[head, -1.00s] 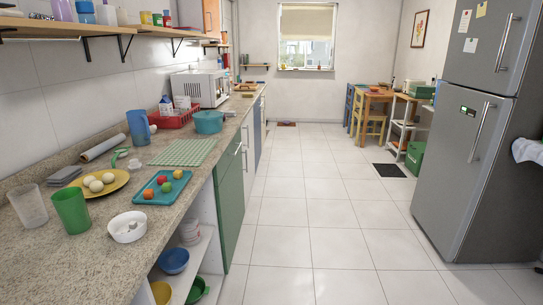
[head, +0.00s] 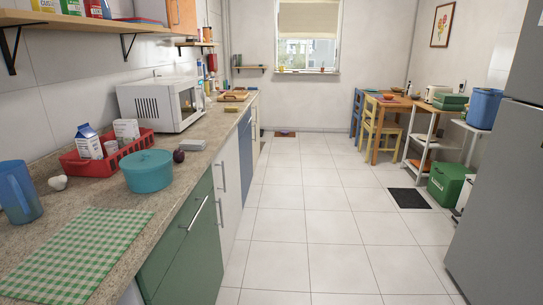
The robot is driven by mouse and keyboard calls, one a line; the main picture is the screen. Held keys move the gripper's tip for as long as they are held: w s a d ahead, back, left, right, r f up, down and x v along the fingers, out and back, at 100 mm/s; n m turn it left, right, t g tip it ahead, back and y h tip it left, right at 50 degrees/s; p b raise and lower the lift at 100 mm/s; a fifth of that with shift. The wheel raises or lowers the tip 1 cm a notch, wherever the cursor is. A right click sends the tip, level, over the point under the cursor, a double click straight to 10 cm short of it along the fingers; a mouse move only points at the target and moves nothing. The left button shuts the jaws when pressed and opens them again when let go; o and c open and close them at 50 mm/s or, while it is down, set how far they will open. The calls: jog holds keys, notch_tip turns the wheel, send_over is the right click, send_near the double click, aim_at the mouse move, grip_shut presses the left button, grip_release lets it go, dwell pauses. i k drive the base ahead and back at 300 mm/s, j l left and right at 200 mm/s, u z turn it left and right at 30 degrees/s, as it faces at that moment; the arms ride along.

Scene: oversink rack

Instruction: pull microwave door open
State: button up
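The white microwave (head: 168,103) stands on the left counter, past the red basket. Its vented side faces me. Its front (head: 190,105) faces right, toward the aisle, and is seen at a steep slant; the door looks closed. My gripper is not in view, and no part of my arm shows.
The counter (head: 122,192) runs along the left, carrying a blue pitcher (head: 19,194), a checkered cloth (head: 75,252), a red basket (head: 78,166) and a teal pot (head: 149,173). The tiled floor (head: 305,220) is clear ahead. The fridge (head: 505,190) bounds the right. A dark mat (head: 409,199) lies farther on.

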aim_at(185, 103)
jog(key=i, duration=0.95)
jog(key=i+u, duration=0.1)
jog(key=i, duration=0.85)
jog(key=i+l, duration=0.15)
jog(key=i, duration=0.85)
jog(key=i+l, duration=0.1)
jog(key=i, duration=0.85)
jog(key=i+l+u, duration=0.1)
jog(key=i+u, duration=0.25)
jog(key=i, duration=0.15)
jog(key=i+l+u, duration=0.3)
jog(key=i, duration=0.15)
